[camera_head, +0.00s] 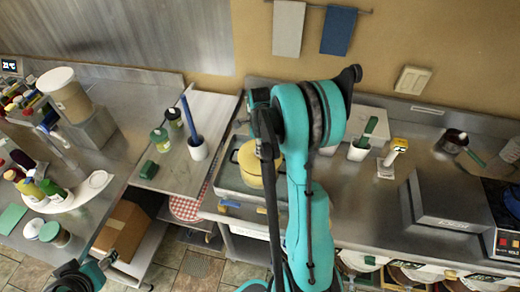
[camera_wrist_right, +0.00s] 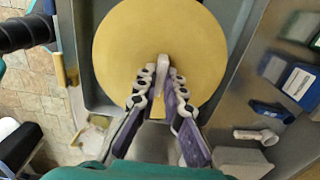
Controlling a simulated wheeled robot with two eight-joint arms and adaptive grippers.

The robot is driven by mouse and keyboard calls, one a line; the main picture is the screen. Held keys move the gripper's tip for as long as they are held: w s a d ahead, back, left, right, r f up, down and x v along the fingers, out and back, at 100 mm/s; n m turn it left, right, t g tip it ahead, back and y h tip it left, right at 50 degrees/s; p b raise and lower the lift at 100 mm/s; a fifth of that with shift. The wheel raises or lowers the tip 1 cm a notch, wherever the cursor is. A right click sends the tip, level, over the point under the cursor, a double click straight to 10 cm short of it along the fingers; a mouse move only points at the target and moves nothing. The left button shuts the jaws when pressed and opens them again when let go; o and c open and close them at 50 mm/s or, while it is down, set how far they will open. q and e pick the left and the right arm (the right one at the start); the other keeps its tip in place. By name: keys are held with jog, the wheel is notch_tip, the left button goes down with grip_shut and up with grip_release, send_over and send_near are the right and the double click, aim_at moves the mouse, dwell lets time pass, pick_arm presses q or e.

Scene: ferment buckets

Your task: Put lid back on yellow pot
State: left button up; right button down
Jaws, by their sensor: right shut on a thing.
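A yellow pot (camera_head: 250,166) stands in a grey tray on the counter in the head view, partly hidden behind my right arm. In the right wrist view a round yellow lid (camera_wrist_right: 150,35) fills the upper middle, seen from above. My right gripper (camera_wrist_right: 160,85) is shut on the lid near its lower middle; the fingers cover the part they grip. The lid hides what is under it, so I cannot tell whether it touches the pot. My right gripper is hidden in the head view. My left gripper (camera_head: 75,280) is low at the left corner, its fingers unclear.
The grey tray (camera_head: 228,180) surrounds the pot. A white cup with a blue handle (camera_head: 198,148) stands to its left. A white cup with a green handle (camera_head: 358,150) and a yellow-topped dispenser (camera_head: 398,145) stand to the right. A metal box (camera_head: 445,200) is further right.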

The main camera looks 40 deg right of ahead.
jog(key=shift+f+b, duration=0.2)
jog(key=shift+b, duration=0.35)
dwell(1.1)
dwell(0.3)
jog(key=c, duration=1.1)
grip_release()
jog(key=shift+o, duration=0.2)
jog(key=shift+r, duration=0.15)
jog(key=shift+r+p, duration=2.2)
jog(key=shift+r, duration=1.2)
grip_shut()
jog(key=shift+f, duration=0.2)
